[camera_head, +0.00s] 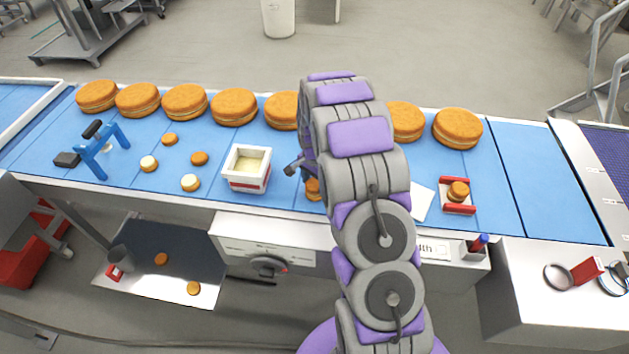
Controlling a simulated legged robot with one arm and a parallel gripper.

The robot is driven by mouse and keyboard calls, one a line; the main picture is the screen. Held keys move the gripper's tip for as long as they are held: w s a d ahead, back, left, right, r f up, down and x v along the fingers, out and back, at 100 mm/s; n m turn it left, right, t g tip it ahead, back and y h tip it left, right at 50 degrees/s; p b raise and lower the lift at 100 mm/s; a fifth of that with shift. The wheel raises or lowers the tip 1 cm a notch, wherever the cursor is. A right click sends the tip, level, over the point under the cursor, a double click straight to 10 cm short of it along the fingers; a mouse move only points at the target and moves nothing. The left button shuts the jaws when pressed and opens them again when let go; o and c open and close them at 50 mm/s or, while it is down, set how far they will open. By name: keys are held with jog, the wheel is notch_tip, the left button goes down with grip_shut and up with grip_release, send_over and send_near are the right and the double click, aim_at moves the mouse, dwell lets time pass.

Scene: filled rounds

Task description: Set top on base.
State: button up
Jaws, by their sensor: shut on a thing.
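My gripper (297,168) shows only in part at the left edge of my arm, over the belt just right of the white tub. It is shut on a top, but my arm hides the grip itself. A small orange round (313,188) shows in part just below my gripper; whether it is the held piece or one on the belt I cannot tell. Two cream-covered bases, one (149,163) and another (190,183), lie on the belt at left. Two plain orange rounds, one (169,140) and another (200,158), lie near them.
A white tub (247,181) of cream stands left of my gripper. A blue stand (104,150) is farther left. Large filled rounds (185,102) line the belt's back edge. A small filled round (458,190) sits in a red-ended holder at right. Two rounds lie in the lower tray (190,262).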

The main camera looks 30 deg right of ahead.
jog(key=shift+f, duration=0.2)
jog(key=o, duration=0.8)
jog(key=shift+o, duration=0.6)
jog(key=shift+r+p, duration=0.95)
jog(key=shift+r, duration=2.55)
